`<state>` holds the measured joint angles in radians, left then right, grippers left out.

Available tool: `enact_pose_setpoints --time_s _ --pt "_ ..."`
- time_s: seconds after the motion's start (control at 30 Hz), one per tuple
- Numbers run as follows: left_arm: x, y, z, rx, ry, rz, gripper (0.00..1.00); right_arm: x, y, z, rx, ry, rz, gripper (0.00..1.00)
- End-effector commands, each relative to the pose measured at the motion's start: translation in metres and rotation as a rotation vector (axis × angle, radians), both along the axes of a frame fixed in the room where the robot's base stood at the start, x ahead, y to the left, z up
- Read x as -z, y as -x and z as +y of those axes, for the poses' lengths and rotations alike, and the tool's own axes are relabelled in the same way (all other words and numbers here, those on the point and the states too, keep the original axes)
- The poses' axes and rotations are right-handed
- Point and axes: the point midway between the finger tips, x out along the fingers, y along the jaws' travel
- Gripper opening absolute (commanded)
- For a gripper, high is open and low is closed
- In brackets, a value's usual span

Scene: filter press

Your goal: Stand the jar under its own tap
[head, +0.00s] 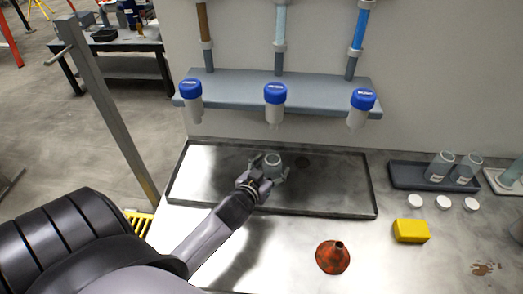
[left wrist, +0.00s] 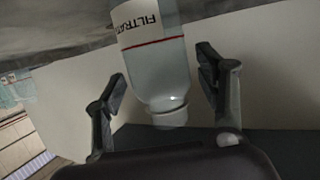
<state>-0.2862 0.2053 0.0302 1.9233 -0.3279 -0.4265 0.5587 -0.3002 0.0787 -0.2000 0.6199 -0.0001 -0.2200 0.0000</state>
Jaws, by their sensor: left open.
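A clear glass jar (head: 273,160) stands in the shallow steel tray (head: 340,210). In the left wrist view the jar (left wrist: 158,70) has a white label with a red line and black letters starting "FILTRAT". My left gripper (head: 270,172) is open, with one finger on each side of the jar and gaps showing in the left wrist view (left wrist: 165,85). Three blue-capped taps hang above the tray: left (head: 191,90), middle (head: 275,94) and right (head: 362,100). In the head view the jar appears below the middle tap. The tap lettering is too small to read. My right gripper is out of view.
A grey post (head: 105,100) stands at the left.

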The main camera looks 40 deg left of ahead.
Motion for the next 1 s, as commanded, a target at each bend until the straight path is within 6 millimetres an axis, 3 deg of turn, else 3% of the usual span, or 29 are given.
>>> enact_pose_setpoints --time_s 0.3,0.5,1.0 --pt "-0.017 0.065 -0.011 -0.002 0.002 0.003 0.65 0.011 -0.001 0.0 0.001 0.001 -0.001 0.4" --pt "-0.027 0.092 -0.016 -0.001 0.001 0.002 0.65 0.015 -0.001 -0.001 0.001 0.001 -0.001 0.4" --pt "-0.032 0.101 -0.018 -0.001 0.0 -0.001 0.65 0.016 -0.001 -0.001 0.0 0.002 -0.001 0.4"
